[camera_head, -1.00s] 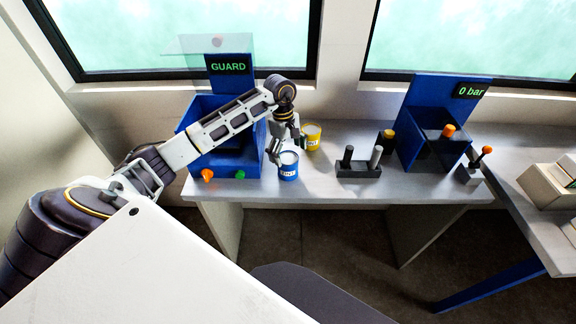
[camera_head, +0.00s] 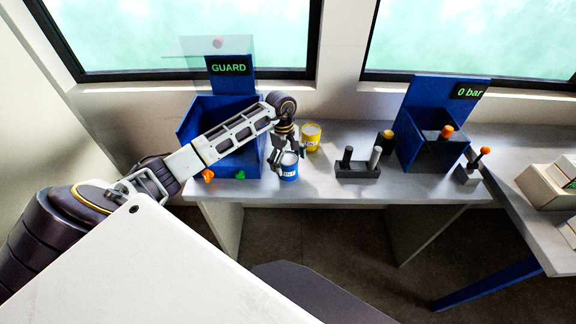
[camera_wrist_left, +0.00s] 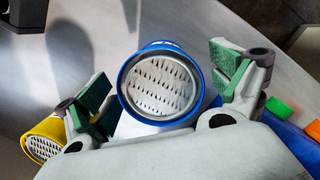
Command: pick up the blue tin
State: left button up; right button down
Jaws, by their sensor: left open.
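The blue tin (camera_head: 289,172) stands upright on the grey bench near its front edge, with a pale label band and a light top. In the left wrist view the blue tin (camera_wrist_left: 160,86) lies between the two green-padded fingers, its round patterned top facing the camera. My left gripper (camera_head: 284,160) is open, its fingers on either side of the tin; the wrist view (camera_wrist_left: 162,88) shows gaps between pads and tin. The gripper hides part of the tin in the head view. My right gripper is not in view.
A yellow tin (camera_head: 311,138) stands just behind and right of the blue one. A blue GUARD box (camera_head: 192,127) with orange (camera_head: 208,175) and green knobs is close on the left. A dark two-post holder (camera_head: 358,168) stands to the right, with clear bench between.

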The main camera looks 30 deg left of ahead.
pick_arm(q)
jog(key=shift+d+f, duration=0.15)
jog(key=shift+f, duration=1.15)
jog(key=c, duration=1.4)
